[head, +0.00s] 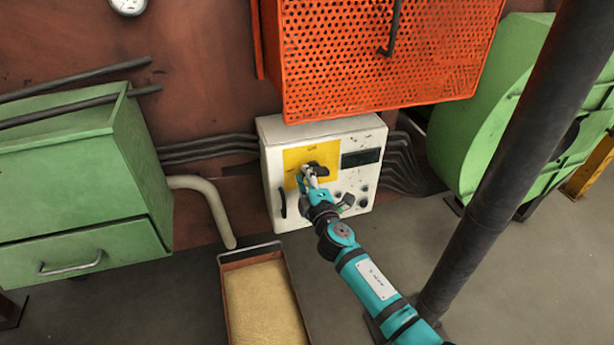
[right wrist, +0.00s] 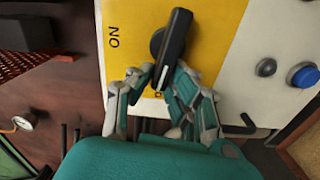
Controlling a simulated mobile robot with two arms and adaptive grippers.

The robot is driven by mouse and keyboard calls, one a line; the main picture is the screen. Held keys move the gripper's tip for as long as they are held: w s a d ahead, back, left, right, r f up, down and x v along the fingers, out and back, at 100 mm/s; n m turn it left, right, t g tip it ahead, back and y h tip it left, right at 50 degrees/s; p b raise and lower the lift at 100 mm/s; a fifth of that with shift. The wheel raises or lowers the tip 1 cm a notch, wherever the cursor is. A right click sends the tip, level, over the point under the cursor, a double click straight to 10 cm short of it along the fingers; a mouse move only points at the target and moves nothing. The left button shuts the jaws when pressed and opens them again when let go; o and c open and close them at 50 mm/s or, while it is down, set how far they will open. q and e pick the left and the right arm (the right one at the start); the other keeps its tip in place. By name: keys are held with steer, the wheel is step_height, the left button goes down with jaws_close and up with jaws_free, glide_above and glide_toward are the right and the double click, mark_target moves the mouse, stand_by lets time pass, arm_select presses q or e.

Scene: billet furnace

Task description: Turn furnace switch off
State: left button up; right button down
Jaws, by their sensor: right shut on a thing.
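The furnace switch (head: 320,169) is a black rotary handle on a yellow plate (head: 296,157) on the front of a white control box (head: 274,133). In the right wrist view the black switch handle (right wrist: 178,36) lies tilted across the yellow plate, and the lettering "ON" (right wrist: 113,37) shows to its left. My right gripper (head: 308,181) is at the switch, its fingers closed around the handle's near end; it also shows in the right wrist view (right wrist: 160,88). The fingers partly hide the handle in the head view. My left gripper is out of view.
An orange perforated door (head: 390,55) hangs just above the box. A green cabinet (head: 70,200) stands left, a green housing (head: 495,120) right. A dark post (head: 520,150) rises right of my arm. A tray of yellowish material (head: 263,305) lies on the floor below the box.

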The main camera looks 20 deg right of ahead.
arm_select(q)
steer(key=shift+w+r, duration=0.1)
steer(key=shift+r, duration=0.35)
arm_select(e)
steer(key=shift+f+n, duration=0.2)
steer(key=shift+n, duration=0.6)
steer(key=c, duration=1.3)
jaws_free()
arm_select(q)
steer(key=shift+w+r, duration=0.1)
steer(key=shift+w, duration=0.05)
arm_select(e)
steer(key=s, duration=1.2)
steer(key=shift+d, duration=0.15)
steer(key=shift+f, duration=0.1)
